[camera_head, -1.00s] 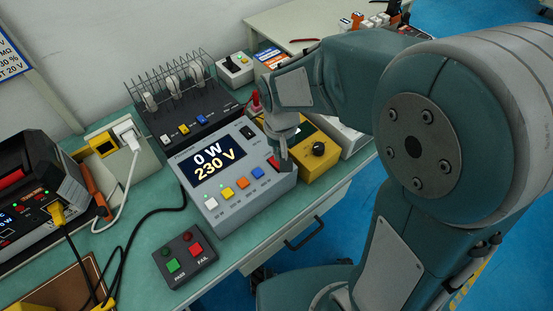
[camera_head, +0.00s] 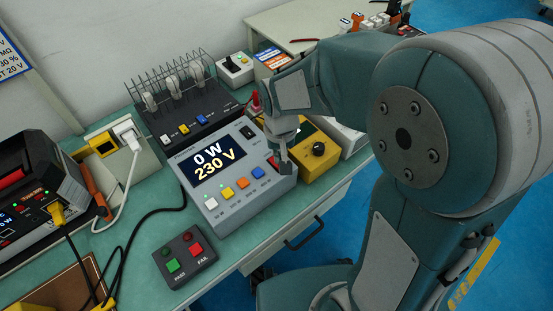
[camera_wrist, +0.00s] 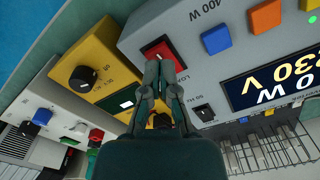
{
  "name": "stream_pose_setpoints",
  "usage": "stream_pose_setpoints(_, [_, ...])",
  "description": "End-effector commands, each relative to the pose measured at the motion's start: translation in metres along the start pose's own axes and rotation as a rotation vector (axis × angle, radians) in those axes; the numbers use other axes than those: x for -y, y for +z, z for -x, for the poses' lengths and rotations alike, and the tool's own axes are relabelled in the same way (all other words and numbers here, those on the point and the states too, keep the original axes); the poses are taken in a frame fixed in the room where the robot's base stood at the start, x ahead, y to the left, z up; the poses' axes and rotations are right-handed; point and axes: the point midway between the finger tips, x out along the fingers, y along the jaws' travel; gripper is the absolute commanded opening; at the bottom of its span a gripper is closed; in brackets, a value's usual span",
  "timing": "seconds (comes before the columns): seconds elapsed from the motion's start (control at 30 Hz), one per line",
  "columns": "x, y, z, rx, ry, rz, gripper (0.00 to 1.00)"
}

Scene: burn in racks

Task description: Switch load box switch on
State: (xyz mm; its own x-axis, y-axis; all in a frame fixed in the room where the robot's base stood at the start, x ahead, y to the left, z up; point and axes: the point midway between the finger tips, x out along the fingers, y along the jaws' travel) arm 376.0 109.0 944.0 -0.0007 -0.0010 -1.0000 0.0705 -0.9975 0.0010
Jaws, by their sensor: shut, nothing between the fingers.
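The load box (camera_head: 228,211) is a grey unit on the bench with a display reading 0 W and 230 V. It also shows upside down in the wrist view (camera_wrist: 205,75). Its red rocker switch (camera_wrist: 157,47) is at the box's right end, and the head view shows part of it (camera_head: 272,162). My gripper (camera_wrist: 160,64) is shut and empty, with its fingertips at the red switch and covering part of it. In the head view my gripper (camera_head: 287,170) points down over that end. I cannot tell whether the tips touch the switch or which way it is tilted.
A yellow box (camera_head: 320,165) with a black knob stands close on the right. A black lamp rack (camera_head: 180,125) is behind. A PASS/FAIL button box (camera_head: 185,258) sits in front. A small black switch (camera_wrist: 204,112) is also on the load box.

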Motion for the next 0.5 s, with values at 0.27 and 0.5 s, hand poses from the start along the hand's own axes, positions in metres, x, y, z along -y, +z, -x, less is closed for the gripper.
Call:
stream_pose_setpoints(0.27, [-0.0001, 0.0003, -0.0039, 0.001, 0.0, 0.0, 0.0])
stream_pose_setpoints(0.5, [-0.0001, 0.0004, -0.0069, 0.002, 0.0, 0.0, 0.0])
